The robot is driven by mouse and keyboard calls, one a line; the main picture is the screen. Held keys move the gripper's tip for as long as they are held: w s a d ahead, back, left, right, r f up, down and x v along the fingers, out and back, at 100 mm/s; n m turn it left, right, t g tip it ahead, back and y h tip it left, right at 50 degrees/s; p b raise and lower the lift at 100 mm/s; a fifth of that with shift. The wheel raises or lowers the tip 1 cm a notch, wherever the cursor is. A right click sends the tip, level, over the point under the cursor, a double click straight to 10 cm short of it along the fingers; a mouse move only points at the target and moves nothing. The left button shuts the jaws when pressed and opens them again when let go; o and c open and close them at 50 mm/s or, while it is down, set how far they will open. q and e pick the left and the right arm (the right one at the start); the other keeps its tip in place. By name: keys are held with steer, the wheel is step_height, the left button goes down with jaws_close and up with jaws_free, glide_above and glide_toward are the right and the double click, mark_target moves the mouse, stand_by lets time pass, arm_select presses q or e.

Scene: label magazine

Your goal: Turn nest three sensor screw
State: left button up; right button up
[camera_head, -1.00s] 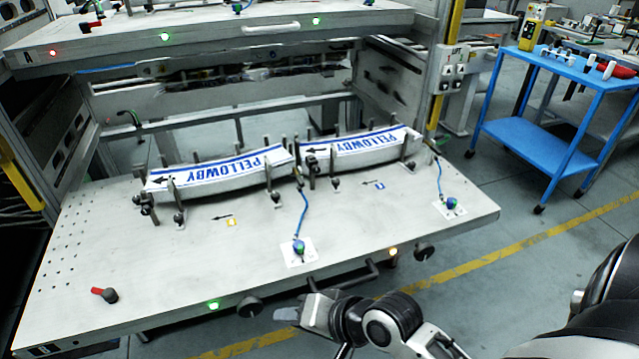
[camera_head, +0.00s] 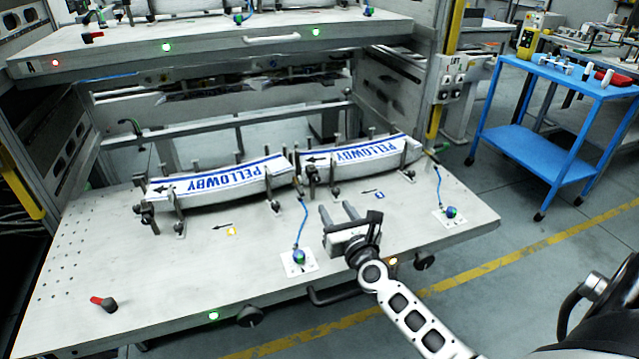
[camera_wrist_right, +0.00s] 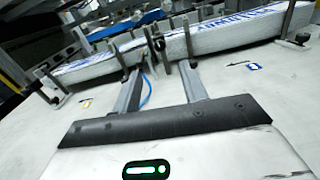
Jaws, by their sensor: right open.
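On the lower drawer, two blue-topped sensors on white plates have blue cables: a left one (camera_head: 299,257) and a right one (camera_head: 452,212). Which belongs to nest three I cannot tell; their screws are too small to make out. My right gripper (camera_head: 338,212) is open and empty over the drawer, between the two sensors and nearer the left one, fingers pointing toward the label stacks. In the right wrist view, its two fingers (camera_wrist_right: 160,78) stand apart with a blue cable between them in the picture. My left gripper is not in view.
Left (camera_head: 220,180) and right (camera_head: 362,155) PELLOWBY label stacks stand between posts. The lower drawer (camera_head: 130,262) has a green lamp (camera_head: 213,316), an amber lamp (camera_head: 392,261) and a red-handled knob (camera_head: 104,303). An upper drawer (camera_head: 220,42) overhangs behind. A blue cart (camera_head: 540,150) stands right.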

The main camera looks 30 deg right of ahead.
mark_target(317, 180)
steer(key=b+x, duration=0.1)
steer(key=x, duration=1)
steer(key=shift+b, duration=0.35)
steer(key=shift+a, duration=0.1)
jaws_close()
